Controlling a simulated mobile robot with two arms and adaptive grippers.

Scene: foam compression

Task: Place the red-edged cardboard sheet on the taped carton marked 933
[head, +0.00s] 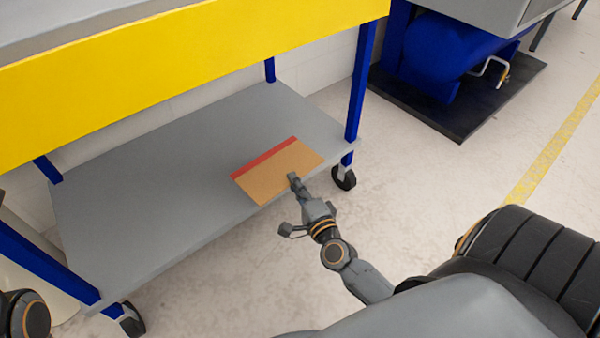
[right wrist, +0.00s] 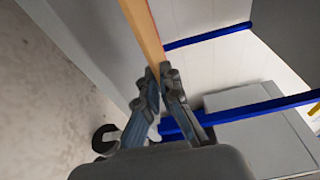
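The tan cardboard sheet (head: 283,172) has a red strip along its far edge. In the head view it appears over the front right part of the cart's grey lower shelf. My right gripper (head: 293,178) is at the sheet's near edge. In the right wrist view, the sheet (right wrist: 143,30) shows edge-on, and its end is between the fingertips of my right gripper (right wrist: 158,78), which are closed on it. I cannot tell whether the sheet touches the shelf. The carton marked 933 is not in view. My left gripper is not in view.
The lower shelf (head: 150,205) is otherwise bare. The yellow-sided cart top (head: 200,70) is above it, with blue legs (head: 362,80) at the corners. A blue machine on a black base (head: 470,110) stands at the upper right. The floor (head: 430,190) between is clear.

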